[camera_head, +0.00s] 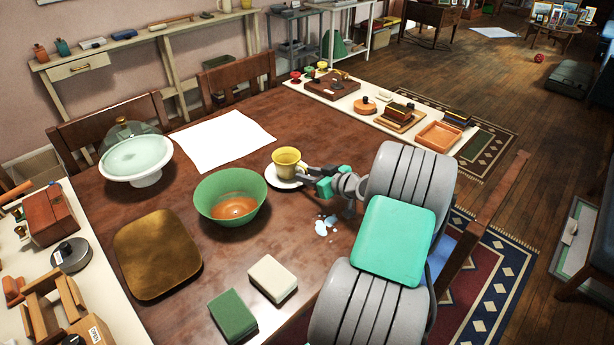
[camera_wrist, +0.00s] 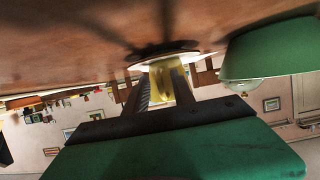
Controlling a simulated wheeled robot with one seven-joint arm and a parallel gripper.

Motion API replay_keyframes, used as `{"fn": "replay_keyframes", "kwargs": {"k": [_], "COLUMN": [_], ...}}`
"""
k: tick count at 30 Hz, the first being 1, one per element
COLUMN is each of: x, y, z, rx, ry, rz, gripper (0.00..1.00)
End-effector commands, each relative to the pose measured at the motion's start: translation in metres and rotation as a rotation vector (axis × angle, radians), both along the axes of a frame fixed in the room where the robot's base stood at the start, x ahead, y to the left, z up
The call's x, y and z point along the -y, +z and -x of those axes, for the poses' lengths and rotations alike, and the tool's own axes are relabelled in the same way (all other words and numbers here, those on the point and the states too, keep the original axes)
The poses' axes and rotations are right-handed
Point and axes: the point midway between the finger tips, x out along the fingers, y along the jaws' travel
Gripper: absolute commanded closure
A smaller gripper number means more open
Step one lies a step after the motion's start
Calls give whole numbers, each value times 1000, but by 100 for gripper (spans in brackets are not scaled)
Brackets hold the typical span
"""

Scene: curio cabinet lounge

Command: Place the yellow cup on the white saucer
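The yellow cup (camera_head: 287,161) stands upright at the white saucer (camera_head: 276,182) on the brown table; in the head view it looks to rest on it. My gripper (camera_head: 305,172) is low at the cup's right side, with its fingertips close to the cup. In the wrist view the cup (camera_wrist: 162,85) shows between my two spread fingers (camera_wrist: 163,80), with the saucer (camera_wrist: 155,56) just behind it. The fingers look apart; whether either touches the cup is hard to tell. The cup's near side is partly hidden by the fingers.
A green bowl (camera_head: 230,186) stands left of the saucer and also shows in the wrist view (camera_wrist: 270,58). A pale spill (camera_head: 325,225) lies below my gripper. A white sheet (camera_head: 222,140), a brown tray (camera_head: 156,252), a domed cake stand (camera_head: 136,158) and two blocks (camera_head: 272,278) are also on the table.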

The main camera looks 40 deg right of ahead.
Motion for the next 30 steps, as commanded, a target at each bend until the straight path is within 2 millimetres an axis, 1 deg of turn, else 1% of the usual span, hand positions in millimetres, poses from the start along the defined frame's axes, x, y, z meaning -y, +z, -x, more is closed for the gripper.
{"fn": "replay_keyframes", "kwargs": {"k": [2,5,12,15,18,21,30], "x": [0,4,11,13,14,14,14], "y": [6,9,31,39,45,47,47], "z": [0,14,72,92,105,110,111], "rx": [0,1,0,1,0,0,0], "ry": [0,-5,-7,-5,-3,0,1], "rz": [0,2,1,1,1,0,0], "gripper": [70,70,70,70,70,70,70]}}
